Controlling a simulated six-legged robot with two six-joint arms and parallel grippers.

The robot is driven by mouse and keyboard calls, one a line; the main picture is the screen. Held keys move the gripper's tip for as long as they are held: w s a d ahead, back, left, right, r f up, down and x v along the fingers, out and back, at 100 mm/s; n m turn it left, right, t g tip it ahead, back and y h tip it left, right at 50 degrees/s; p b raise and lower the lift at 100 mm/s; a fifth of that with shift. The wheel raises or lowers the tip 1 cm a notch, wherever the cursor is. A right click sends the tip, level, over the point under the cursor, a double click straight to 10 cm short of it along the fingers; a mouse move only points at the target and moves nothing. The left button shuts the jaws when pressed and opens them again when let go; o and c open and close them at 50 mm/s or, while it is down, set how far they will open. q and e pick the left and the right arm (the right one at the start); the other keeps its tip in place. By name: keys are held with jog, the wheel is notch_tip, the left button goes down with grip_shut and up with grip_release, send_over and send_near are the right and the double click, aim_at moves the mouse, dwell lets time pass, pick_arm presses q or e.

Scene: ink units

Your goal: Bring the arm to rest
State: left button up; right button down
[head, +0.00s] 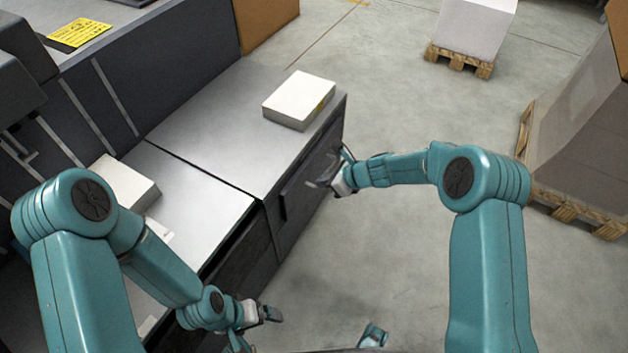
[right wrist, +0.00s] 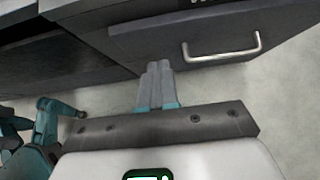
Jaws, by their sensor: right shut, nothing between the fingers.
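My right arm reaches from the right in the head view, its elbow raised and its forearm pointing left. My right gripper (head: 326,180) is beside the front of the grey metal cabinet (head: 215,115). In the right wrist view its fingers (right wrist: 157,82) are together and hold nothing. A drawer front with a silver bar handle (right wrist: 222,52) is beyond the fingertips, and the fingers are clear of the handle. My left gripper (head: 268,313) is low, near the cabinet's front side. Its fingers are too small to read.
A white box (head: 298,98) lies on the cabinet top, and another white box (head: 127,182) lies further left. A wrapped load on a pallet (head: 458,58) stands at the back. Another pallet (head: 572,208) stands at right. The floor between is clear.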

jog(key=p+v, duration=0.1)
jog(key=v, duration=0.5)
jog(key=shift+d, duration=0.25)
jog(key=s+f+n+g+h, duration=0.15)
jog(key=s+f+n, duration=0.25)
jog(key=s+n, duration=0.5)
jog(key=s+f+n+g+h, duration=0.15)
jog(key=s+f+n, duration=0.3)
jog(key=s, duration=0.85)
jog(key=s+f+n+g, duration=0.2)
jog(key=s+f+n, duration=0.1)
jog(key=s+n, duration=0.55)
notch_tip(320, 180, up, 24)
jog(key=d+p, duration=0.1)
jog(key=p, duration=2.2)
jog(key=shift+s+f+n+p, duration=0.2)
jog(key=shift+f+n+p, duration=0.1)
jog(key=shift+n, duration=0.1)
